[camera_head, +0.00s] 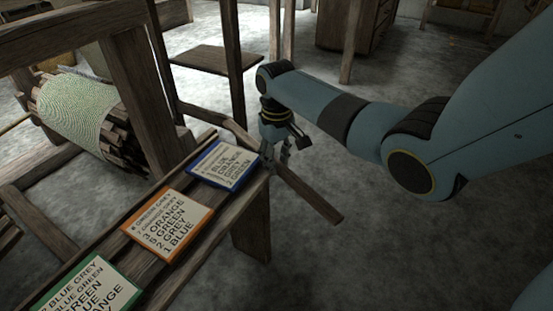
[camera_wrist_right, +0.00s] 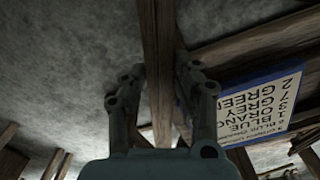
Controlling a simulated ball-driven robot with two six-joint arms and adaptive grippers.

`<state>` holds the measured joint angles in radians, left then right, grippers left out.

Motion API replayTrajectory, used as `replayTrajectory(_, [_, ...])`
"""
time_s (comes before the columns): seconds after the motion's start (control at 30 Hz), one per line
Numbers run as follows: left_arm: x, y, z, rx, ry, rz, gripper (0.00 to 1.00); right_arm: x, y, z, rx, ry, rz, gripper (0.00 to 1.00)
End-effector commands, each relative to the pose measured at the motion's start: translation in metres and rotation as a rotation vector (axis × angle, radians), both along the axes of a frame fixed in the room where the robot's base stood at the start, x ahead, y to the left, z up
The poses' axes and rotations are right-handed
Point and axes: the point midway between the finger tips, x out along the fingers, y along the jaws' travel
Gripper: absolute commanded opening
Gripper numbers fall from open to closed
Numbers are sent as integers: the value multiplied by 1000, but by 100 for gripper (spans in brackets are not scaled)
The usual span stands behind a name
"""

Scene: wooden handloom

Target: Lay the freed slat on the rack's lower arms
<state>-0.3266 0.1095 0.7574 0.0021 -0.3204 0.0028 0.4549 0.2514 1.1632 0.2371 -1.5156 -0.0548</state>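My right gripper (camera_head: 282,160) is beyond the far end of the loom's front beam, close to the blue-framed card. A dark wooden slat (camera_head: 312,196) sticks out from it toward the lower right, above the floor. In the right wrist view the slat (camera_wrist_right: 157,40) runs up between the two fingers of the gripper (camera_wrist_right: 161,68), whose tips close on its sides. I cannot make out the rack's lower arms in either view. My left gripper is not in view.
The wooden beam (camera_head: 188,208) carries a blue-framed card (camera_head: 226,165), an orange-framed card (camera_head: 165,224) and a green-framed card (camera_head: 88,287). A roll of patterned cloth (camera_head: 76,108) sits in the loom frame at left. Open grey floor (camera_head: 350,265) lies at right.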

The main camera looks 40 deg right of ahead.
Motion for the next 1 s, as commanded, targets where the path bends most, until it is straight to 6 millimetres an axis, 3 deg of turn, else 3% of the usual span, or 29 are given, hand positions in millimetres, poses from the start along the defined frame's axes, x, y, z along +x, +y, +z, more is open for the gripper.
replayTrajectory(0.37, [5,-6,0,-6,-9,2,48,0,0,3,0,-1,0,39])
replayTrajectory(0.53, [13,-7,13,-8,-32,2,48,2,0,31,0,-5,1,39])
replayTrajectory(0.8, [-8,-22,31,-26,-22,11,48,2,0,93,0,-6,0,39])
replayTrajectory(1.0, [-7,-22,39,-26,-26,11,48,1,0,118,0,-2,0,41])
